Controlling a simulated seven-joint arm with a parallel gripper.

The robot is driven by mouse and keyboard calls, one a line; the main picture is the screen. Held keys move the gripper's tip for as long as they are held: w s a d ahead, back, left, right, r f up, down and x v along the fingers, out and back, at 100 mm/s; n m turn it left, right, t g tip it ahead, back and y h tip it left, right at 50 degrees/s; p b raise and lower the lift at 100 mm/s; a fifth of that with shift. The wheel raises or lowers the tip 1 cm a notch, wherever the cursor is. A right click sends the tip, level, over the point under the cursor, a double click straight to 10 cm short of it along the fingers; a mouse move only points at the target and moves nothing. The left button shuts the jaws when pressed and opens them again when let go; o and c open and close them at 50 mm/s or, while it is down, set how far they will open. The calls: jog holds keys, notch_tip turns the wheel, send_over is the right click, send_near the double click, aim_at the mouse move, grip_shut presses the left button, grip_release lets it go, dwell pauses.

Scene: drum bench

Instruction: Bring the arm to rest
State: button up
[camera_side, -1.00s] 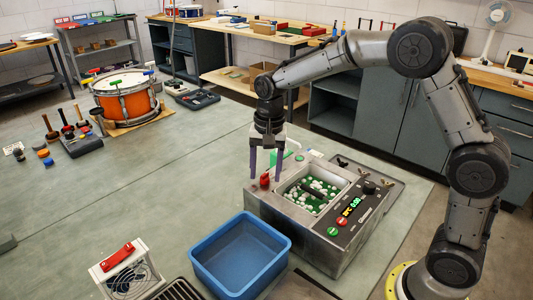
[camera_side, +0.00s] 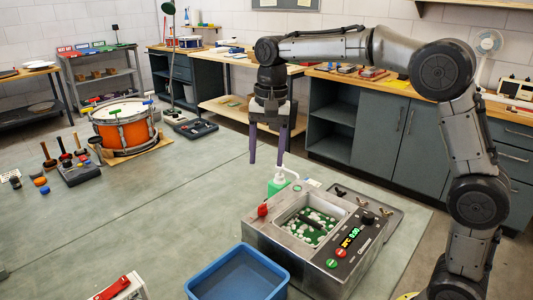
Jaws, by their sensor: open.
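My gripper (camera_side: 267,158) hangs with its two purple fingers pointing down and apart, with nothing between them. It is in the air above the bench, up and behind the grey metal machine (camera_side: 262,230). The machine has an open basin with green and white contents (camera_side: 312,228), a red knob (camera_side: 262,210) on its left corner and a lit panel (camera_side: 348,238) with red and green buttons. A green-and-white bottle (camera_side: 279,183) stands behind the machine, below my fingertips.
A blue bin (camera_side: 240,275) stands in front of the machine. An orange drum (camera_side: 124,129) sits on a board at the back left, with mallets (camera_side: 65,148) nearby. A red-handled device (camera_side: 116,287) is at the front edge. The bench middle is clear.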

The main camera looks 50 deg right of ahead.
jog(key=s+r+n+t, duration=0.25)
jog(key=s+r, duration=0.45)
jog(key=s, duration=0.6)
jog(key=s+d+f+n+t, duration=0.1)
jog(key=s+f+n+t, duration=0.1)
jog(key=s+f+n, duration=0.6)
jog(key=s+f, duration=0.3)
jog(key=s, duration=0.2)
jog(key=shift+s+d+t, duration=0.2)
jog(key=shift+d+t, duration=0.15)
